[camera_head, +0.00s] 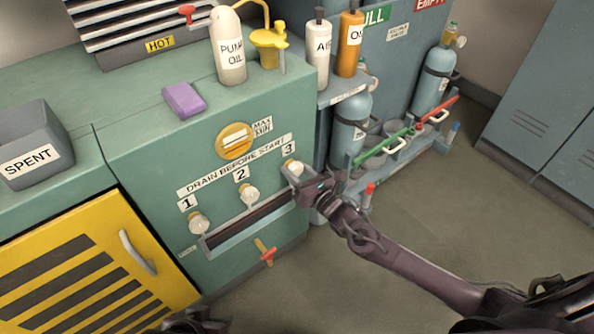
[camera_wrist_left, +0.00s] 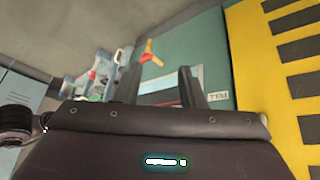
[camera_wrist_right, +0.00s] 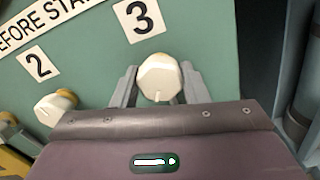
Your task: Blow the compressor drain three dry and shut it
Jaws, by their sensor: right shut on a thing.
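Drain knob three (camera_head: 293,167) is a white faceted knob under the label 3 on the green compressor front. My right gripper (camera_head: 299,177) is shut on it; the right wrist view shows the knob (camera_wrist_right: 160,78) between the two fingers. White knobs two (camera_head: 249,194) and one (camera_head: 199,223) sit to its left. A dark slotted trough (camera_head: 250,222) runs below the knobs. Whether any drip leaves drain three is hidden by my gripper. My left gripper (camera_wrist_left: 160,88) is open and empty, low in front of the cabinet; only part of it shows in the head view.
A red-handled yellow valve (camera_head: 266,253) sticks out below the trough. A purple block (camera_head: 184,100), a pump oil bottle (camera_head: 229,50) and a grey SPENT bin (camera_head: 36,147) stand on top. A yellow striped door (camera_head: 95,265) is at left. Floor at right is clear.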

